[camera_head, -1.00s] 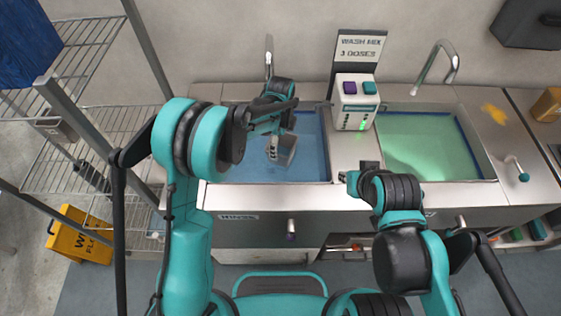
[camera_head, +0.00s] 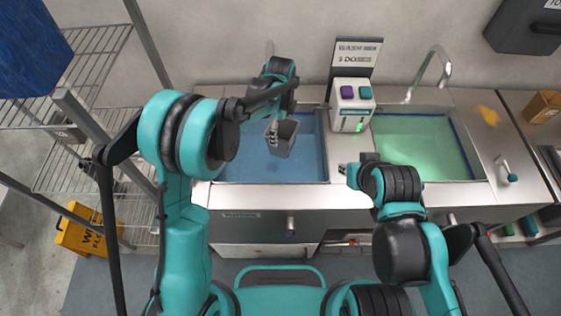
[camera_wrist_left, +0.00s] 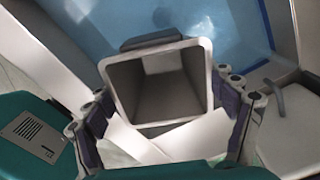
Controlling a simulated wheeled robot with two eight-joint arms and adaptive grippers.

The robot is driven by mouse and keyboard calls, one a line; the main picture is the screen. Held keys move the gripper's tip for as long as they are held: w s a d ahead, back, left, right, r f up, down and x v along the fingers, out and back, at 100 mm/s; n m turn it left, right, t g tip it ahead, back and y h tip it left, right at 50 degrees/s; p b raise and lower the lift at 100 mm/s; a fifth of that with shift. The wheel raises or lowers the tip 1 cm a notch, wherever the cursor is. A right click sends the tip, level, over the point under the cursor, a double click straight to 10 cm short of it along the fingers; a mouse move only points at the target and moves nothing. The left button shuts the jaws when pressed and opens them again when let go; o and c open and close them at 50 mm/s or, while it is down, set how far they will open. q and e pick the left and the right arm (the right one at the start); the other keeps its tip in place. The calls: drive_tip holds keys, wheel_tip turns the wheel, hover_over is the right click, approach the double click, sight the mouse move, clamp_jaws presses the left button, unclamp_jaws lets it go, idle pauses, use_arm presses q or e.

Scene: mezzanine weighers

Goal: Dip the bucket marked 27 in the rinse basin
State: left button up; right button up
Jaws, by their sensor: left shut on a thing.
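A grey, square-mouthed bucket (camera_head: 285,139) is in my left gripper (camera_head: 273,131), over the basin with blue water (camera_head: 250,165) on the left. The left wrist view shows the bucket (camera_wrist_left: 158,92) from above, its mouth open and its inside empty-looking, with the fingers of the left gripper (camera_wrist_left: 168,104) on both sides. No number on it can be read. I cannot tell whether its bottom touches the water. My right gripper (camera_head: 345,169) is near the front edge of the counter between the basins; its fingers are too small to judge.
A basin with green water (camera_head: 420,145) is to the right. A white dispenser (camera_head: 351,105) with purple and teal buttons stands between the basins, a sign (camera_head: 358,52) behind it. A tap (camera_head: 432,70) arches over the green basin. A wire rack (camera_head: 85,150) stands left, a yellow floor sign (camera_head: 85,232) below.

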use_arm(q)
wheel_tip(320, 180, up, 6)
drive_tip(key=p, duration=0.3)
